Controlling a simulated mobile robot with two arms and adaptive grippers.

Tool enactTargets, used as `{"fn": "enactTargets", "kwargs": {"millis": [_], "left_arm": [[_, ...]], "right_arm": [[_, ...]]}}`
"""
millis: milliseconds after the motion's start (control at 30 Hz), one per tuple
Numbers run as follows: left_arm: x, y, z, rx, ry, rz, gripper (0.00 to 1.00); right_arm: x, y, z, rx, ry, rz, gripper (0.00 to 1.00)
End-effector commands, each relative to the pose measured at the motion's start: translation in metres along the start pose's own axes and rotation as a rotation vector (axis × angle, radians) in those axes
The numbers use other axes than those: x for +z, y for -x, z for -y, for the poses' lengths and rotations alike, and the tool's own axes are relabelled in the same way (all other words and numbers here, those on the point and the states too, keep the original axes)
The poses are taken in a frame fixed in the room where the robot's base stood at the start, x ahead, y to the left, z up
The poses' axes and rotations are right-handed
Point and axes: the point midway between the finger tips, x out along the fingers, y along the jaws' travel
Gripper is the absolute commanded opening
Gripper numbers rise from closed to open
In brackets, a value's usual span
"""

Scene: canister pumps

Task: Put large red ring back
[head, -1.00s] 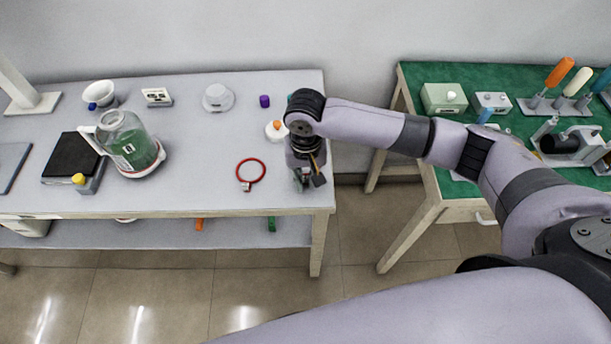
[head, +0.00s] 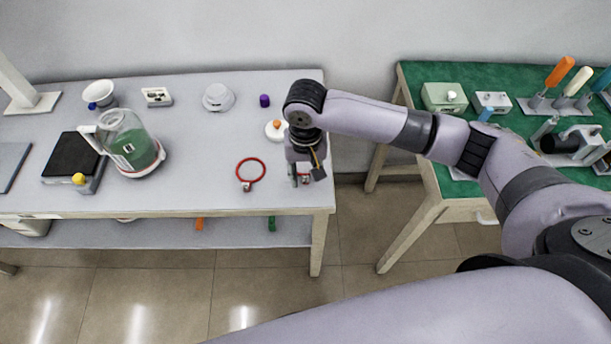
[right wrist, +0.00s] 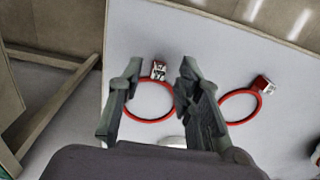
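Two red rings, each with a small metal-and-red clasp, lie on the grey table. One ring (head: 263,164) lies in the open left of my right gripper; it shows at the right in the right wrist view (right wrist: 222,101). The other ring (right wrist: 148,121) shows between my fingers in the right wrist view; in the head view it is mostly hidden under the gripper. I cannot tell surely which ring is larger. My right gripper (head: 306,180) points down over the table's right end, fingers apart and empty, also in the right wrist view (right wrist: 159,76). My left gripper is out of view.
A white round piece with an orange knob (head: 276,130) stands just behind the gripper. A jug with green liquid (head: 130,148), a black-topped device (head: 72,158) and a purple cap (head: 265,101) stand farther left and back. A green-topped table (head: 445,125) stands right, across a gap.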

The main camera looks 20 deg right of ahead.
Motion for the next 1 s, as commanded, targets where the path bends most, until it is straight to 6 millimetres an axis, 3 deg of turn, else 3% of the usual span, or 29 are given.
{"fn": "enactTargets", "kwargs": {"millis": [200, 433, 633, 1000], "left_arm": [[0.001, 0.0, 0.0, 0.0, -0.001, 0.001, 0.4], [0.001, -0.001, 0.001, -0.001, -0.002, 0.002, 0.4], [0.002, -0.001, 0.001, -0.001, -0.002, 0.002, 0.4], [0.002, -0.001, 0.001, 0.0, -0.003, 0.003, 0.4]], "right_arm": [[-0.001, 0.05, 0.001, -0.004, 0.0, -0.005, 0.32], [-0.001, 0.089, 0.001, -0.002, -0.001, -0.002, 0.32], [0.0, 0.101, 0.0, -0.001, 0.0, -0.001, 0.32], [0.0, 0.101, 0.0, -0.001, -0.001, 0.0, 0.32]]}}
